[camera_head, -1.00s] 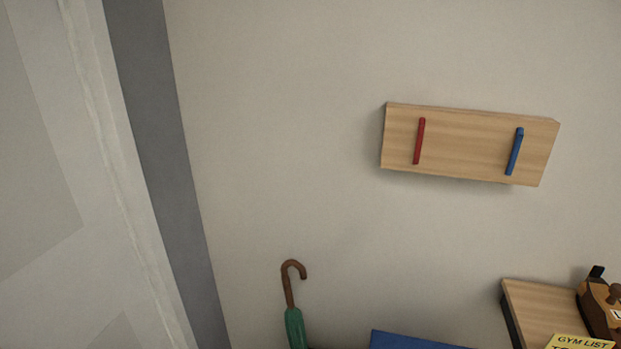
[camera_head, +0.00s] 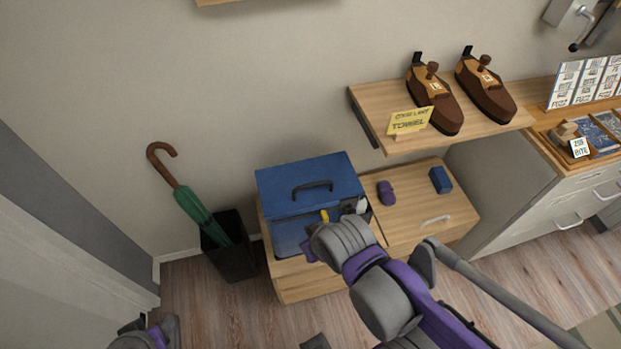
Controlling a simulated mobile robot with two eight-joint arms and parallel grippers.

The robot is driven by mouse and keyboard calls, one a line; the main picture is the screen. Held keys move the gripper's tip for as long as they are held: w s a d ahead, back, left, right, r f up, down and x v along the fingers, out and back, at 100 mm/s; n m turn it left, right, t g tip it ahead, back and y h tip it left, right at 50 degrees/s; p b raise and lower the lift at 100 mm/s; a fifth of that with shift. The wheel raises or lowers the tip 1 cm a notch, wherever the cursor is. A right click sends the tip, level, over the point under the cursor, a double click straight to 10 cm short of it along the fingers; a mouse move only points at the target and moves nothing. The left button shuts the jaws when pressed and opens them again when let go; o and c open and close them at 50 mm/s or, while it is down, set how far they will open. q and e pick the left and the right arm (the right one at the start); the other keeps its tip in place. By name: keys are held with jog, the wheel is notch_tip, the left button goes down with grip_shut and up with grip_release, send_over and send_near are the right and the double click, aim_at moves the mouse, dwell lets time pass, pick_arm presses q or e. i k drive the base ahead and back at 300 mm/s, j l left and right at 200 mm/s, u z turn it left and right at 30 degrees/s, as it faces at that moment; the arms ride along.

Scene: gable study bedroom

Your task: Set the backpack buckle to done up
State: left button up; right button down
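No backpack or buckle can be made out in the head view. My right arm comes in from the lower right, and its grey and purple wrist covers the front of an open blue box (camera_head: 300,186) on a low wooden cabinet. A small purple part shows at the wrist's far end, but the fingers cannot be made out. Part of my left arm shows at the bottom left edge; its gripper is not visible.
A black stand (camera_head: 229,262) holds a green umbrella (camera_head: 195,212) left of the low cabinet (camera_head: 420,210). A purple item (camera_head: 386,193) and a small blue block (camera_head: 441,180) lie on its top. Floor shows at front left.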

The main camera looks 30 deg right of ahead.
aim_at(351, 210)
jog(key=l+z, duration=0.1)
jog(key=z, duration=0.65)
jog(key=i+l+z, duration=0.1)
jog(key=z, duration=0.7)
jog(key=i+l+z, duration=0.15)
jog(key=l, duration=0.2)
